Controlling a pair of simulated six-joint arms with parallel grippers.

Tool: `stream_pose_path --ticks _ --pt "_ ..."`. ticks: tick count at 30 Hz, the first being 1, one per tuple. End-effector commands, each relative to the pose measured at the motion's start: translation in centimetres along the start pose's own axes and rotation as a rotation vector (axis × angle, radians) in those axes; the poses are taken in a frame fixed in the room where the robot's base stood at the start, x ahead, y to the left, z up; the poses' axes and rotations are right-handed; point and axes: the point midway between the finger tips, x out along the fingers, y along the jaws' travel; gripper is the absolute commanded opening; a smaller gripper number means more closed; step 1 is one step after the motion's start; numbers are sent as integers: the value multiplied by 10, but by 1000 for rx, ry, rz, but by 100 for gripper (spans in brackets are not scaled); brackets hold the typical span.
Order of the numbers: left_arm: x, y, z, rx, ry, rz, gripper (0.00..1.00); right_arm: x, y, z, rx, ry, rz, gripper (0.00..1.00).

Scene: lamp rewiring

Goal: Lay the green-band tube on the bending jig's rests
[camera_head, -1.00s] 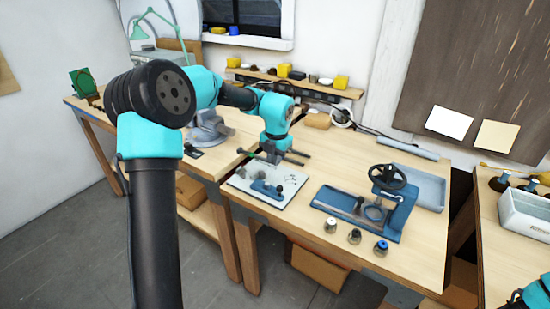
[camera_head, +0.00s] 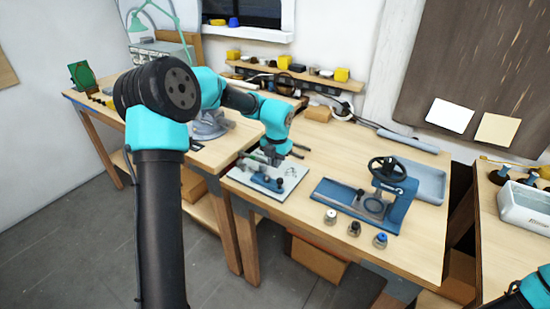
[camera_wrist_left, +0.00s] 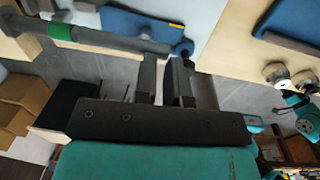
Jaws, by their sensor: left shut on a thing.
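The green-band tube is a grey rod with a green band (camera_wrist_left: 61,31), running across the upper left of the left wrist view. In the head view the tube (camera_head: 253,157) shows small and partly hidden, close above the blue bending jig (camera_head: 266,184). The blue jig (camera_wrist_left: 132,24) lies behind the tube there. Whether the tube touches the rests cannot be told. My right gripper is out of view.
The jig stands on a pale plate (camera_head: 292,171). To its right are a blue press with a black handwheel (camera_head: 387,170), several small capped pieces (camera_head: 354,228) and a grey tray (camera_head: 428,184). A shelf (camera_head: 290,73) with small items runs along the back.

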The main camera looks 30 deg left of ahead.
Motion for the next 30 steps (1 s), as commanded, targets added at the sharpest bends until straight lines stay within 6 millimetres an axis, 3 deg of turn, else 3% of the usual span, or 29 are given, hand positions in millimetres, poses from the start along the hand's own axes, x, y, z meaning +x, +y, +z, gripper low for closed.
stream_pose_path --ticks 30 --pt "45 -3 0 0 -1 0 0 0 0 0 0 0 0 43"
